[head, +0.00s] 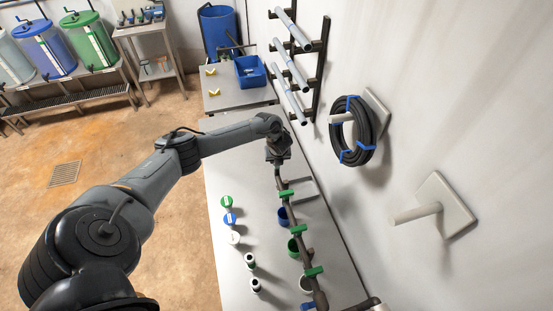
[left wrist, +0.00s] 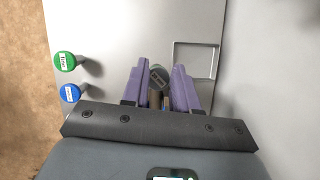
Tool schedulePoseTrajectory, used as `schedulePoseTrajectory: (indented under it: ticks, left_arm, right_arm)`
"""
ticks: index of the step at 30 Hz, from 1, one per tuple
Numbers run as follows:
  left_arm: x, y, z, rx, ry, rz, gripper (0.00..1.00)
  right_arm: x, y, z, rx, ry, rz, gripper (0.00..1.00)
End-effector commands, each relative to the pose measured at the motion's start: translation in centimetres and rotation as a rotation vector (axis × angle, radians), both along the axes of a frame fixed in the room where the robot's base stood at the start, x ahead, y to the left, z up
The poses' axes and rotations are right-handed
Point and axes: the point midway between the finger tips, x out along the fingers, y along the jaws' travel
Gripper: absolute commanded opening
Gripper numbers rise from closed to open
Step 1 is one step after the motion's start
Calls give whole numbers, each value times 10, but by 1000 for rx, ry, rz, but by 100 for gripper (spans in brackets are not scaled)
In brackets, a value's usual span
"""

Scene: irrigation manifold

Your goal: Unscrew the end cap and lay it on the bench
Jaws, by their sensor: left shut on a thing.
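The manifold pipe (head: 304,256), a brown-grey pipe with green valve handles (head: 287,194), runs along the right side of the bench (head: 233,168). My left gripper (head: 279,163) is at its far end. In the left wrist view its two purple fingers (left wrist: 160,88) are on either side of the dark grey round end cap (left wrist: 157,74), shut on it. The cap is in line with the pipe's end; whether it is still threaded on is hidden by the fingers. My right gripper is not in view.
Green (head: 226,202), blue (head: 229,218) and white (head: 234,238) round-topped items stand left of the manifold, with two small black-and-white ones nearer. A rectangular outline (left wrist: 196,60) lies right of the gripper. The bench's far left is clear. A black hose coil (head: 352,131) hangs on the wall.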

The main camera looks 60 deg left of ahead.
Motion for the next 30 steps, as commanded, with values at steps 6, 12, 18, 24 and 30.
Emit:
schedulePoseTrajectory:
  ticks: [6,12,18,24,30]
  left_arm:
    - [0,0,8,1,1,-1,0]
    - [0,0,14,1,1,-1,0]
    - [0,0,20,1,0,-1,0]
    - [0,0,26,1,0,0,0]
    - [0,0,31,1,0,0,0]
  right_arm:
    - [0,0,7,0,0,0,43]
    - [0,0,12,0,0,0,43]
    - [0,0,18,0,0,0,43]
    - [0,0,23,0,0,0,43]
    - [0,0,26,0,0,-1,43]
